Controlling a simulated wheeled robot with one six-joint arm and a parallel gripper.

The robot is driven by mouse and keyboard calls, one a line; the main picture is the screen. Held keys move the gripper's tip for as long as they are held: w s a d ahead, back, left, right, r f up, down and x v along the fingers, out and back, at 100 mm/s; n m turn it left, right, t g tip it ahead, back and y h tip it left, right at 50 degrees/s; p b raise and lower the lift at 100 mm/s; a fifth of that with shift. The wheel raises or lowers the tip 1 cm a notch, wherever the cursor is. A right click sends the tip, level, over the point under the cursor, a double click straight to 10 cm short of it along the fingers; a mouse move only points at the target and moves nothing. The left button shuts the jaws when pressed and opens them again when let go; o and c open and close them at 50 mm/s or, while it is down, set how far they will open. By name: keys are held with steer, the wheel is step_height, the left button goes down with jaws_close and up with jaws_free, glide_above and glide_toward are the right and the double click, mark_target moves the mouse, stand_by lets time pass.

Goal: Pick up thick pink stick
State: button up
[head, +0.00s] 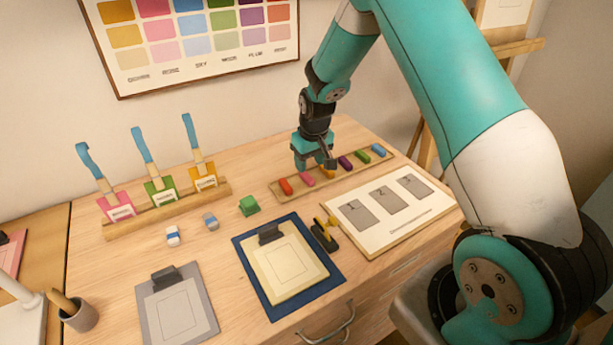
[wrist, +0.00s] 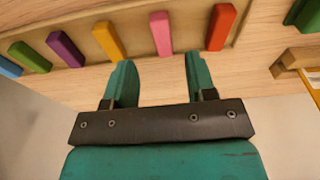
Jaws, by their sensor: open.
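The pink stick (head: 306,178) lies in the wooden tray (head: 283,196), between the red stick (head: 286,186) and the yellow stick (head: 328,170). In the wrist view the pink stick (wrist: 160,33) is ahead of the gap between my fingers, between the yellow stick (wrist: 108,40) and the red stick (wrist: 221,27). My gripper (head: 315,165) is over the tray, and it also shows in the wrist view (wrist: 159,80). It is open, with nothing between its fingers. In the head view it partly hides the yellow stick.
Purple (head: 346,162), green (head: 363,157) and blue (head: 379,150) sticks lie further along the tray. A numbered white board (head: 410,222) is in front of it. A green block (head: 249,205) stands to the left.

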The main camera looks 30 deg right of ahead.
mark_target(307, 176)
steer(key=shift+w+a+f+p, duration=0.15)
steer(key=shift+f+p, duration=0.4)
steer(key=shift+f, duration=0.7)
steer(key=shift+w+a+f+p, duration=0.1)
steer(key=shift+w+f+p, duration=0.3)
steer(key=shift+f, duration=0.85)
steer(key=shift+s, duration=0.15)
jaws_close()
